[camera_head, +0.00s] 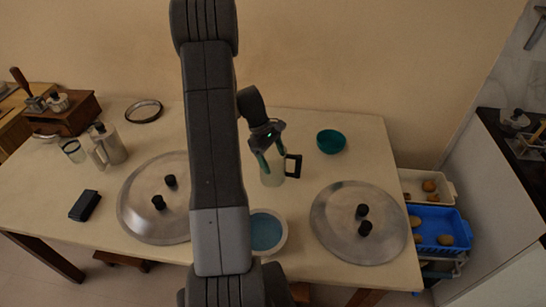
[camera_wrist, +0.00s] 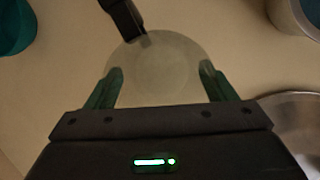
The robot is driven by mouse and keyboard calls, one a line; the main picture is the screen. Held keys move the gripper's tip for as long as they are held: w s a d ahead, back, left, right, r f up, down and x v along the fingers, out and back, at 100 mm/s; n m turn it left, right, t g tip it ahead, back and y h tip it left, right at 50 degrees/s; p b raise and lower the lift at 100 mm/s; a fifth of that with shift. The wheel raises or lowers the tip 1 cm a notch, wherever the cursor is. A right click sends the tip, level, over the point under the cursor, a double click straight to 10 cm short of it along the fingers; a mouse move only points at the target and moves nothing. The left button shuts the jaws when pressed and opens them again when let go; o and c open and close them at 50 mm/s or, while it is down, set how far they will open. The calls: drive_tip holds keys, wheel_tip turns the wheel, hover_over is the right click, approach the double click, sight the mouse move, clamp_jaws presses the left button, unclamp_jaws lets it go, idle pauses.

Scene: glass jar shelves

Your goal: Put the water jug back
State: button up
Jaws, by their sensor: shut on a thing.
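The water jug (camera_head: 273,177) is a pale, translucent vessel with a black handle (camera_head: 294,165) on its right side. It is upright over the middle of the table (camera_head: 330,125), behind the blue-filled bowl; I cannot tell whether its base touches the tabletop. My gripper (camera_head: 266,147) is shut on the jug near its top, from above. In the wrist view the jug's round top (camera_wrist: 160,65) sits between the two green fingers of my gripper (camera_wrist: 160,88), with the handle pointing away at the top. My arm hides part of the table left of the jug.
A teal bowl (camera_head: 331,141) stands right of the jug, a white bowl with blue inside (camera_head: 266,231) in front. Large metal lids (camera_head: 335,225) (camera_head: 142,220) lie either side. A metal pot (camera_head: 112,145), glass (camera_head: 73,151) and dark box (camera_head: 85,205) are left. Crates (camera_head: 440,218) stand beyond the right edge.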

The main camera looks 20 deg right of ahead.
idle(0.3)
drive_tip(key=o, duration=1.7)
drive_tip(key=p+v, duration=0.5)
drive_tip(key=v, duration=0.3)
idle(0.4)
drive_tip(key=b+v, duration=0.1)
drive_tip(key=v, duration=1.2)
drive_tip(key=shift+r, duration=0.35)
